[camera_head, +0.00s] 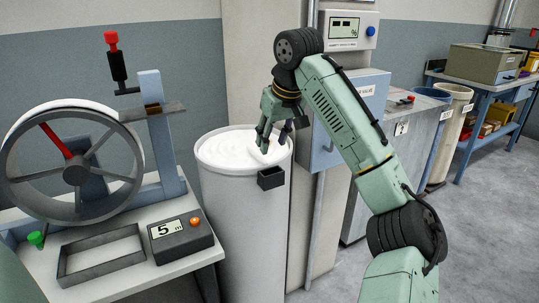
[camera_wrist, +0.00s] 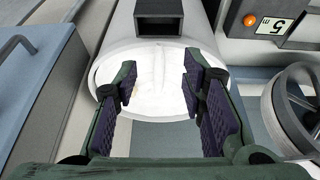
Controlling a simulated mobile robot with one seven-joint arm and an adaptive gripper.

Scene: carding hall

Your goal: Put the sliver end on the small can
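A tall white can (camera_head: 240,215) stands in the middle of the head view, full to the rim with white sliver (camera_head: 232,148). In the wrist view the sliver shows as a white mass (camera_wrist: 150,95) with a raised strand, perhaps the sliver end (camera_wrist: 157,62), running across it. My gripper (camera_head: 273,143) is low over the right part of the can's top. In the wrist view its fingers (camera_wrist: 158,80) are wide apart, with the sliver seen between them and nothing held. I cannot tell which can is the small one; a cream can (camera_head: 457,112) stands far right.
A dark holder (camera_head: 271,178) sits on the can's near side. A wrap wheel (camera_head: 75,172) and a display box (camera_head: 180,235) reading 5 stand on the left table. A blue-grey cabinet (camera_head: 355,105) is close behind my gripper. Open floor (camera_head: 485,235) lies at right.

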